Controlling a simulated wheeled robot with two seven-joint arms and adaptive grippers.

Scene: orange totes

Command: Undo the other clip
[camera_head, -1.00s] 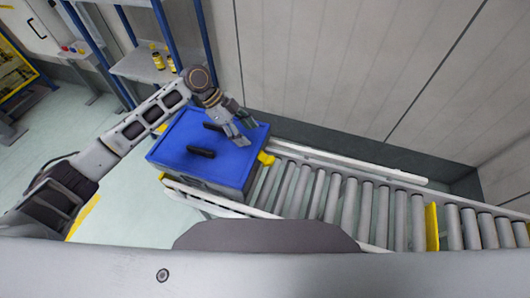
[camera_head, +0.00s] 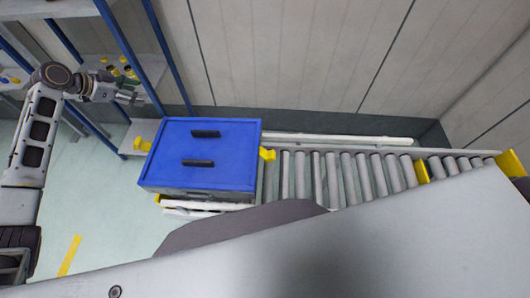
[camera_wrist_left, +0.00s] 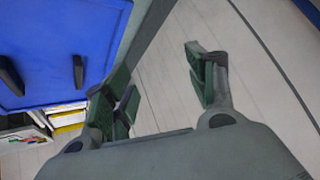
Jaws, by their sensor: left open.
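A grey box with a blue lid (camera_head: 230,160) sits at the left end of the roller conveyor. The lid carries two dark handles (camera_head: 198,163). A yellow clip (camera_head: 267,154) sticks out at the lid's right edge, and another yellow piece (camera_head: 143,146) shows at its left edge. I cannot tell whether either is fastened. My left gripper (camera_head: 138,99) is open and empty, behind and left of the box, apart from it. In the left wrist view the open green-padded fingers (camera_wrist_left: 160,85) have nothing between them, and the blue lid (camera_wrist_left: 60,30) lies to their left. My right gripper is not in view.
The roller conveyor (camera_head: 345,173) runs right from the box, with a yellow stop (camera_head: 422,171) across it. A blue-post shelf (camera_head: 150,50) with small yellow bottles stands close behind my left gripper. A wall (camera_head: 300,60) runs along the back.

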